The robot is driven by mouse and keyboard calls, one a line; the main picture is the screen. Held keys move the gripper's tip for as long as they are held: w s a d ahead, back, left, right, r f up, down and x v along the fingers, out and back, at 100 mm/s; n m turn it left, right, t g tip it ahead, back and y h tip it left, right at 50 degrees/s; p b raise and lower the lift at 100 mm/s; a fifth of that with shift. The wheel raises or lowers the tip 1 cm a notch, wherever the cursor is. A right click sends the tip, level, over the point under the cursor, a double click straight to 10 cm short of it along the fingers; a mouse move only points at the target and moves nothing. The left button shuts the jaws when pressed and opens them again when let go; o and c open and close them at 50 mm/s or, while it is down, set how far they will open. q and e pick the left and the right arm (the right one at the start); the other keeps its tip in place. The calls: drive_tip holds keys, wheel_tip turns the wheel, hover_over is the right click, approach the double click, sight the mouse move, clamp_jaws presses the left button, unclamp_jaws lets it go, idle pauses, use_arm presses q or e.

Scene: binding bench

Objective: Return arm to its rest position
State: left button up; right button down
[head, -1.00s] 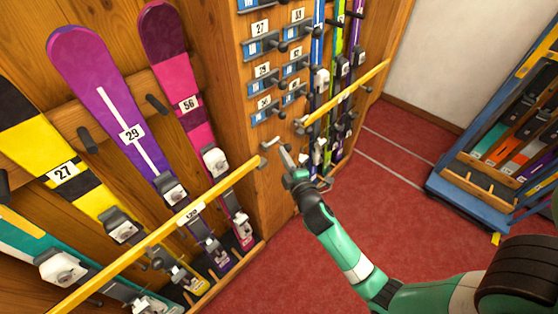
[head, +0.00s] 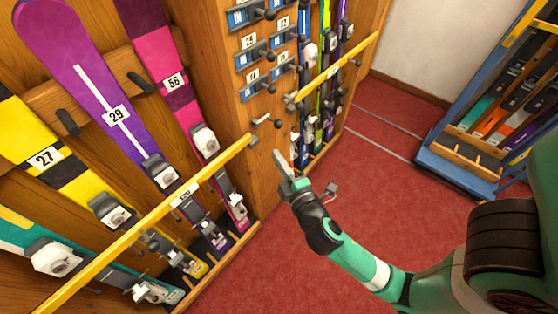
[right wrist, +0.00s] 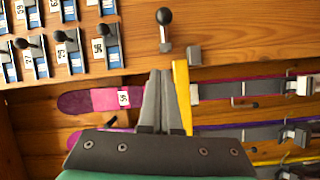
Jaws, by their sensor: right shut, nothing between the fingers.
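My right arm is teal and dark grey. In the head view it reaches in from the lower right. Its gripper (head: 280,157) is shut and empty, in front of the wooden post between the two ski bays. It is apart from the end of the long yellow bar (head: 160,233) across the left skis. In the right wrist view the gripper's grey fingers (right wrist: 159,78) lie together with nothing between them. The yellow bar (right wrist: 181,90) shows just beside them there. My left gripper is not in view.
Purple ski 29 (head: 97,92), pink ski 56 (head: 170,73) and yellow ski 27 (head: 42,150) stand behind the bar. Black-knobbed hooks and number tags line the post (head: 232,105). A blue ski rack (head: 458,170) stands right. The red floor (head: 385,185) between is open.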

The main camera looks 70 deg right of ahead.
drive_tip(key=shift+s+a, duration=0.15)
idle(0.5)
